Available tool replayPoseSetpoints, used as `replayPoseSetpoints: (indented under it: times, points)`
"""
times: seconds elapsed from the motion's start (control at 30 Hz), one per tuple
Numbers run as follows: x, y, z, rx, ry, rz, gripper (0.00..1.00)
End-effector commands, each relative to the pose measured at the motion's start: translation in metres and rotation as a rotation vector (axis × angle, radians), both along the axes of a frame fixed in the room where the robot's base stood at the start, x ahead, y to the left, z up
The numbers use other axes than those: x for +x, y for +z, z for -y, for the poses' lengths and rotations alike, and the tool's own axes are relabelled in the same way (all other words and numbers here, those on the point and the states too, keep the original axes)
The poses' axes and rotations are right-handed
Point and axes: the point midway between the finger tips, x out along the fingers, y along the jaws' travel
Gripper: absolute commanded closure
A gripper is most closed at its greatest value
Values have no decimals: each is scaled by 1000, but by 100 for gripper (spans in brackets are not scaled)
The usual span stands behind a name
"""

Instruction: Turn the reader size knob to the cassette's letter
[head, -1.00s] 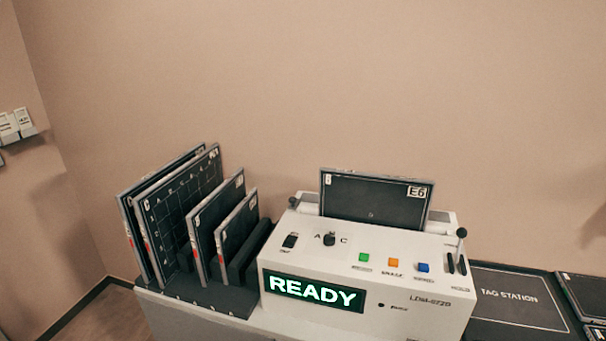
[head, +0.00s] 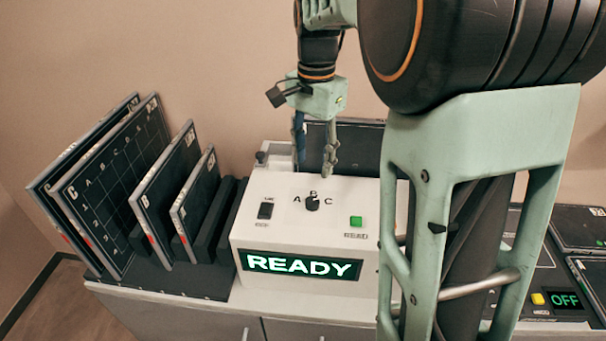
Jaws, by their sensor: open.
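The size knob (head: 312,203) is a small black dial on top of the white reader (head: 262,228), with A to its left, B behind it and C to its right. I cannot tell which letter its pointer marks. My gripper (head: 314,170) hangs above and slightly behind the knob, fingers apart and pointing down, with nothing between them. A dark cassette (head: 358,145) stands in the slot at the back of the reader, partly hidden by my gripper and arm. Its letter is not readable. The reader's display (head: 304,265) shows READY in green.
A rack (head: 160,280) at the left holds several upright cassettes (head: 112,183). A black switch (head: 265,211) and a green button (head: 356,221) flank the knob. My arm hides the reader's right side. Beyond it, a panel shows OFF (head: 565,300).

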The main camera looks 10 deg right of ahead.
Motion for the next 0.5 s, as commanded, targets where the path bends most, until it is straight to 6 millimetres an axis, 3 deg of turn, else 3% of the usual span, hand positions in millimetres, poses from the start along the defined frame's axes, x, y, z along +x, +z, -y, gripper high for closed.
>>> replayPoseSetpoints:
  times: [0.17,0.5]
  points:
    - [-3,-19,-1,-6,7,-16,58]
    - [-3,-82,-1,-5,5,-14,58]
